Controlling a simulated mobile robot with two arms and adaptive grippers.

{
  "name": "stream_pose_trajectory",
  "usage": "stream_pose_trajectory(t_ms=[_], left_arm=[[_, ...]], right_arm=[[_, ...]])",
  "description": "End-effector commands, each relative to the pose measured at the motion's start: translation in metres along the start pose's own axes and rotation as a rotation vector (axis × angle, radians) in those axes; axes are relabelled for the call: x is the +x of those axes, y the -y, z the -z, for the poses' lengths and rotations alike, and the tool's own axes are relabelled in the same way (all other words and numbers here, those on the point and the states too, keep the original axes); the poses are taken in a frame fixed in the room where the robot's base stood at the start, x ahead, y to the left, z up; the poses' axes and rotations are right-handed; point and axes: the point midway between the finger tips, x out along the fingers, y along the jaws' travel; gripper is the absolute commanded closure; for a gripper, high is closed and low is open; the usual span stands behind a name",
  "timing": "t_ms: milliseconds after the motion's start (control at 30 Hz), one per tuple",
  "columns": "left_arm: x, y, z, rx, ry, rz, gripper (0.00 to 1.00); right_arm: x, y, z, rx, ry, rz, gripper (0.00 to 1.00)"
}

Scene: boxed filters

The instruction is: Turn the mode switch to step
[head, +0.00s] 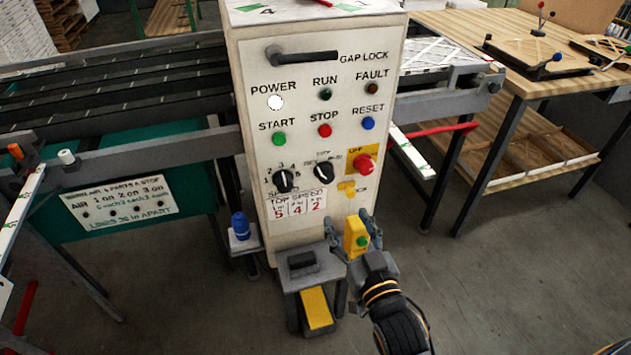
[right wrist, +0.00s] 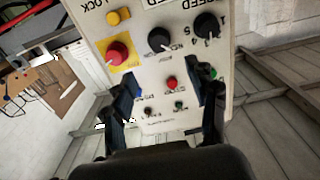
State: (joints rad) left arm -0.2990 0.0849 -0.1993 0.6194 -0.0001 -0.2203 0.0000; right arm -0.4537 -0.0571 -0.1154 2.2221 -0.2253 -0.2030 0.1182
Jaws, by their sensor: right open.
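The mode switch (head: 323,174) is a black rotary knob on the lower half of the white control panel (head: 249,105). Its small labels and pointer direction are too fine to read surely. In the right wrist view the panel is inverted, and the mode switch (right wrist: 160,41) shows beyond the fingers, apart from them. My right gripper (head: 352,226) is open in front of the panel's lower right, below the switch. In the right wrist view its fingers (right wrist: 165,92) are spread with nothing gripped between them. My left gripper is not in view.
The speed knob (head: 284,181) is left of the switch; the red emergency button (head: 363,163) is close on its right. A yellow box with a green button (head: 355,236) appears by my right fingers; contact is unclear. A small stand with a yellow pedal (head: 316,308) is below.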

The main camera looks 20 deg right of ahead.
Motion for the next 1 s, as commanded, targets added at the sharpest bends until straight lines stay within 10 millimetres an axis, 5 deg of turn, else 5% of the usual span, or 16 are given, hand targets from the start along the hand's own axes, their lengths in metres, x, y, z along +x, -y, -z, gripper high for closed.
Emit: stream_pose_trajectory(t_ms=[200,533,1000], left_arm=[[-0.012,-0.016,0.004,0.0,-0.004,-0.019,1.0],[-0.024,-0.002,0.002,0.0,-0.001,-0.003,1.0],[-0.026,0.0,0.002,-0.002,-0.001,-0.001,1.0]], right_arm=[[0.043,0.0,0.004,0.001,-0.002,0.0,0.42],[0.107,0.0,0.002,0.001,0.0,0.001,0.42],[0.129,0.0,-0.001,0.002,0.002,0.001,0.42]])
